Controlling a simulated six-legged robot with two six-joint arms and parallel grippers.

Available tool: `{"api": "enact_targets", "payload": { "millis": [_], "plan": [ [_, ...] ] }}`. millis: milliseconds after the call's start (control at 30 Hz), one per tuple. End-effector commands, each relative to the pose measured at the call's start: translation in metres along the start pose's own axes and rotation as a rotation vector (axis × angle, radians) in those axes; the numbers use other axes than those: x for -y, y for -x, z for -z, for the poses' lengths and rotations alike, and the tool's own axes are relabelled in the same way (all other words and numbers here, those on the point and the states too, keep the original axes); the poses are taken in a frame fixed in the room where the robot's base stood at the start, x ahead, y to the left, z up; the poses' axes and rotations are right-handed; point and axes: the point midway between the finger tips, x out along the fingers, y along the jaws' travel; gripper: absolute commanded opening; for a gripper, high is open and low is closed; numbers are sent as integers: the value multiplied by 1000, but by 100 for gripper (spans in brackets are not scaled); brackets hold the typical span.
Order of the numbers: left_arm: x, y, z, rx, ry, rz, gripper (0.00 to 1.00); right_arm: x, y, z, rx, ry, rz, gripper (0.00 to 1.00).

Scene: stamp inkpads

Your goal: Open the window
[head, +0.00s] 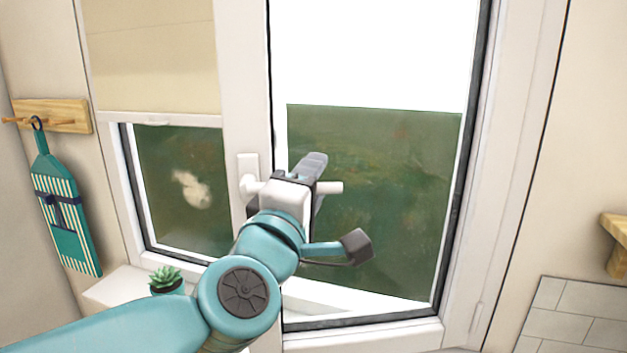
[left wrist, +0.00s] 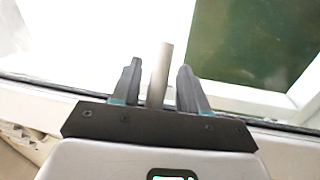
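The window is white-framed, with a large right pane (head: 385,190) and a narrower left pane (head: 185,190). Its white handle (head: 331,187) points sideways to the right from a plate (head: 248,168) on the upright frame between the panes. My left gripper (head: 310,168) is at the handle and hides the middle of the lever. In the left wrist view, the handle bar (left wrist: 160,75) stands between the two fingers of my left gripper (left wrist: 159,85), with a gap on each side. The fingers are open around it, not clamped. I cannot tell whether the sash is ajar. My right gripper is not in view.
A beige blind (head: 150,55) covers the upper left pane. A small potted succulent (head: 166,279) stands on the sill by my left arm. A wooden piece (head: 615,240) juts from the right wall.

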Motion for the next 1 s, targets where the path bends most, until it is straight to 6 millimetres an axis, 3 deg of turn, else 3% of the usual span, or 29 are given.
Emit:
{"api": "enact_targets", "payload": {
  "millis": [267, 367, 467, 800, 1000],
  "plan": [
    [-2, 3, -1, 0, -2, -3, 43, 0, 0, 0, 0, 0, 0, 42],
    [-2, 12, 0, 0, -2, -5, 43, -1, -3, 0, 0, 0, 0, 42],
    [-1, 31, 0, 1, -2, -5, 43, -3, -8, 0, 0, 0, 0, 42],
    [-2, 120, 1, 3, 0, -6, 43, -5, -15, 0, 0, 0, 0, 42],
    [-1, 154, 1, 1, 1, -4, 43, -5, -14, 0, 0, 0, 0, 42]
  ]
}}
